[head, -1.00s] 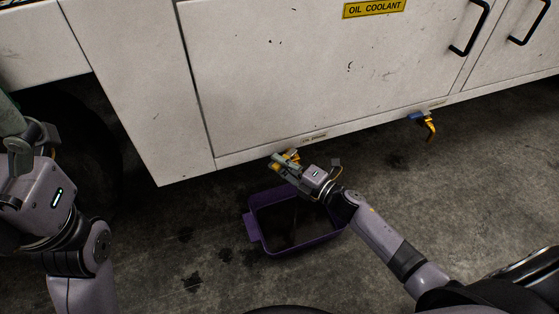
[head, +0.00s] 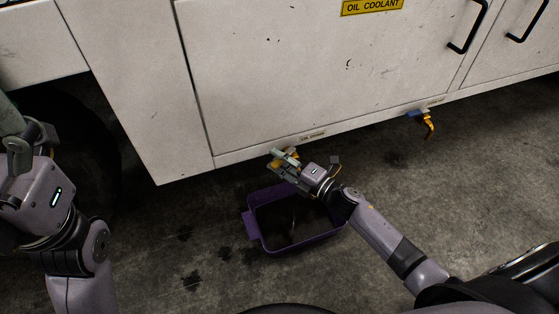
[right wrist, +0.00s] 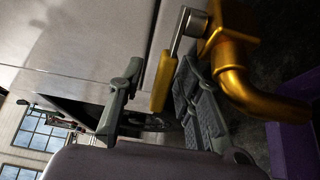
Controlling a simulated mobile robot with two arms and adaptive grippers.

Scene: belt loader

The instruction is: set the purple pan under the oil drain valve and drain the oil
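The purple pan (head: 318,240) sits on the floor below the oil drain valve, with dark liquid or shadow inside and a thin light streak down its middle. In the right wrist view the brass valve (right wrist: 234,75) has a bent spout pointing toward a purple edge of the pan (right wrist: 292,150). Its yellow handle (right wrist: 165,82) lies between the fingers of my right gripper (right wrist: 158,100), with gaps visible. In the head view my right gripper (head: 284,162) is open at the valve and partly hides it. My left gripper (head: 22,148) is at the left edge, away from the pan; its fingertips are unclear.
A white cabinet panel (head: 290,80) with a yellow "OIL COOLANT" label (head: 372,7) hangs above the floor. A second valve with a blue part and yellow spout (head: 428,122) is to the right. Dark stains (head: 190,280) mark the floor. A tyre (head: 85,150) is at left.

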